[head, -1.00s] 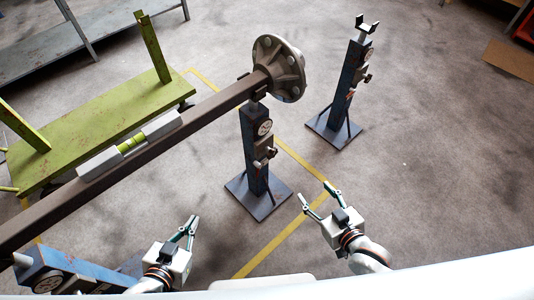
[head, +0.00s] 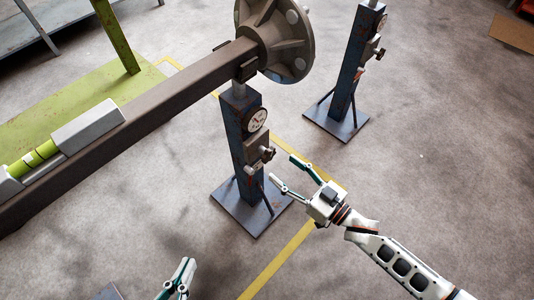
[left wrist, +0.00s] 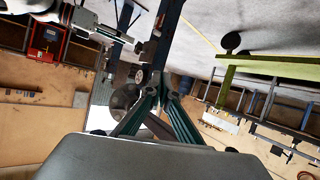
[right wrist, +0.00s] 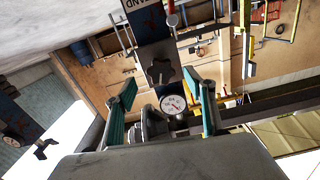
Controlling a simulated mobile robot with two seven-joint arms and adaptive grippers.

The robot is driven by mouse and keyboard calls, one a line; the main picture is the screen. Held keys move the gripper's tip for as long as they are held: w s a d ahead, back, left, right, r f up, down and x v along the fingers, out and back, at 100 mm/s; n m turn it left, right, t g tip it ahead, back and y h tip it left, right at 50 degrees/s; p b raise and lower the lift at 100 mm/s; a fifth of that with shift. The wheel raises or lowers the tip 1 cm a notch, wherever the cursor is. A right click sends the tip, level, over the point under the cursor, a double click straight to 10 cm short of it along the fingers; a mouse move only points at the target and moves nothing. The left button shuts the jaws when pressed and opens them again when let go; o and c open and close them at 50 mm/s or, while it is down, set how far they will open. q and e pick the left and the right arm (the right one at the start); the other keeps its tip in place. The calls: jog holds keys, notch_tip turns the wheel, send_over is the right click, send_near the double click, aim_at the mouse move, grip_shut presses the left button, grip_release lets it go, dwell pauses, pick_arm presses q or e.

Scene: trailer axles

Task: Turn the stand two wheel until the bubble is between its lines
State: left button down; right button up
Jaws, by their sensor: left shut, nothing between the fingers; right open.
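A blue stand (head: 243,150) with a dial gauge (head: 257,119) holds up the axle beam (head: 150,97) near its hub. Its dark hand wheel (head: 267,154) is on the side facing my right gripper. That wheel also shows in the right wrist view (right wrist: 161,71), beyond the fingers. My right gripper (head: 282,174) is open, close to the wheel but apart from it. My left gripper (head: 190,262) is shut and empty at the bottom of the head view. A level with a green vial (head: 36,156) lies on the beam; the bubble is too small to make out.
A second blue stand (head: 357,70) stands free at the right. The round hub (head: 283,40) juts out above the near stand. A green bench (head: 70,110) is behind the beam.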

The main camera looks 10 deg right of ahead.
aim_at(270, 158)
jog(key=b+x, duration=0.1)
jog(key=x, duration=0.5)
jog(key=shift+w+a, duration=0.25)
jog(key=shift+w, duration=0.1)
pick_arm(q)
jog(key=shift+s+d+f+n+h, duration=0.15)
jog(key=shift+s+d+f+n, duration=0.1)
jog(key=shift+d+n, duration=0.3)
jog(key=shift+s+d+f+n+h, duration=0.1)
jog(key=shift+s+d+n+h, duration=0.2)
jog(key=shift+d, duration=0.35)
pick_arm(e)
jog(key=shift+w+a+r, duration=0.1)
jog(key=shift+w+a, duration=0.1)
jog(key=shift+w, duration=0.1)
pick_arm(q)
jog(key=shift+w, duration=0.1)
pick_arm(e)
jog(key=c, duration=1.1)
